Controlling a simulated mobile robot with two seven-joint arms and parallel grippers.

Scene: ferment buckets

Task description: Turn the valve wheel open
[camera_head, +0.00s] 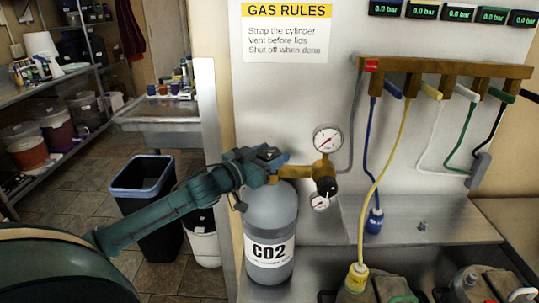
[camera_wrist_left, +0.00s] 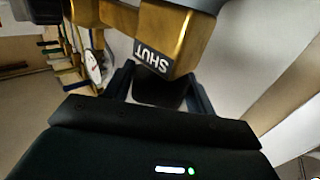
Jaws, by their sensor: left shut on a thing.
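A grey cylinder (camera_head: 270,225) marked CO2 stands upright beside the wall panel. A brass valve (camera_head: 295,172) sits at its top, with a pressure gauge (camera_head: 327,140) to its right. My left gripper (camera_head: 262,160) reaches in from the left at the valve. In the left wrist view, my fingers (camera_wrist_left: 158,92) stand on both sides of a dark valve wheel (camera_wrist_left: 158,88) and are shut on it. The brass block (camera_wrist_left: 172,35) above it carries a label reading SHUT (camera_wrist_left: 153,57). The wheel is mostly hidden by my gripper in the head view. My right gripper is not in view.
A brass manifold (camera_head: 450,68) with coloured hoses hangs on the wall at right. A yellow hose (camera_head: 376,180) runs down to a bucket lid at the bottom. A dark bin (camera_head: 145,195) and a sink (camera_head: 160,115) stand behind my left arm.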

